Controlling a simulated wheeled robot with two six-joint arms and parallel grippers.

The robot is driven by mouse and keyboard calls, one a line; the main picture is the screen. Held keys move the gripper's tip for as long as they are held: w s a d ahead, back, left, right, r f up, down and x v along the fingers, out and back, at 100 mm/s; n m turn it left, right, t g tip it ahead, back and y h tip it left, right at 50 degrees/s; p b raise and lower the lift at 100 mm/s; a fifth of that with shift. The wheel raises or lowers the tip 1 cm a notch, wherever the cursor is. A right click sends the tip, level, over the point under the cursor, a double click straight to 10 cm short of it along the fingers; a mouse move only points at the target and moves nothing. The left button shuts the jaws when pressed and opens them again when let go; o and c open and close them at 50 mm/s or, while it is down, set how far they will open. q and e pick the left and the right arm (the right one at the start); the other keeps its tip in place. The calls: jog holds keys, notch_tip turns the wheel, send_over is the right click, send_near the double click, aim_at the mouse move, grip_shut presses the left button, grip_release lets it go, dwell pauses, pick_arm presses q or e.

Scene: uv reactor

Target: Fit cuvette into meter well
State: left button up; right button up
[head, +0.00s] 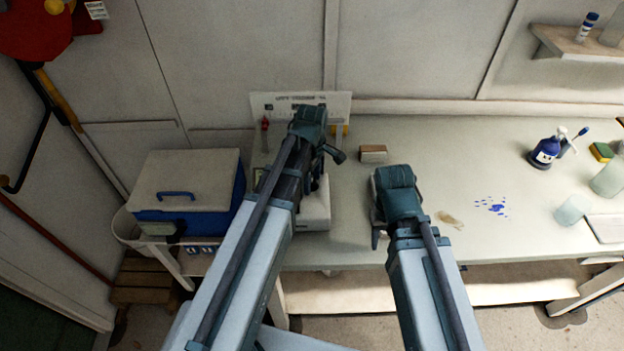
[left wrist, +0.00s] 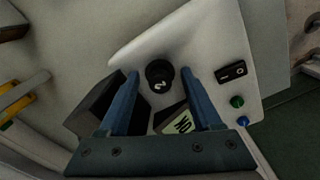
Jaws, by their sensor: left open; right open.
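The white meter (head: 314,212) stands on the bench, mostly hidden behind my left arm in the head view. The left wrist view shows its white top (left wrist: 205,45) close up. A round black piece (left wrist: 160,73) with a white mark like a "2" lies between the fingertips of my left gripper (left wrist: 160,80). I cannot tell whether it is the cuvette's cap or part of the meter. The left fingers are apart, with gaps on both sides of it. My left gripper (head: 322,158) is over the meter. My right gripper (head: 378,230) is open near the bench's front edge. No clear cuvette shows.
A dark block (left wrist: 100,98), a partly hidden display (left wrist: 180,123) and a rocker switch (left wrist: 231,73) are on or by the meter. A blue-and-white cooler (head: 185,190) stands left. A small brown box (head: 373,153) and a blue bottle (head: 545,152) are on the bench (head: 450,145).

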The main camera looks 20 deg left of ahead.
aim_at(312, 180)
pick_arm(q)
jog(key=shift+r, duration=0.15)
notch_tip(312, 180, up, 14)
jog(key=p, duration=1.4)
jog(key=shift+f, duration=0.2)
jog(key=shift+f, duration=0.1)
jog(key=s+d+f+m+b, duration=0.1)
jog(key=s+f+m+b, duration=0.1)
jog(key=s+d+f+m+b, duration=0.2)
jog(key=m, duration=0.1)
jog(key=s+d+f+m+b, duration=0.2)
jog(key=f+b, duration=0.1)
jog(key=shift+d+m+y, duration=0.2)
jog(key=shift+m+y, duration=0.1)
jog(key=s+d+f+m+b, duration=0.5)
jog(key=s+f+m+b, duration=0.1)
jog(key=m, duration=0.6)
jog(key=shift+s+f+y+b, duration=0.3)
jog(key=shift+s+b, duration=0.2)
jog(key=shift+s, duration=0.65)
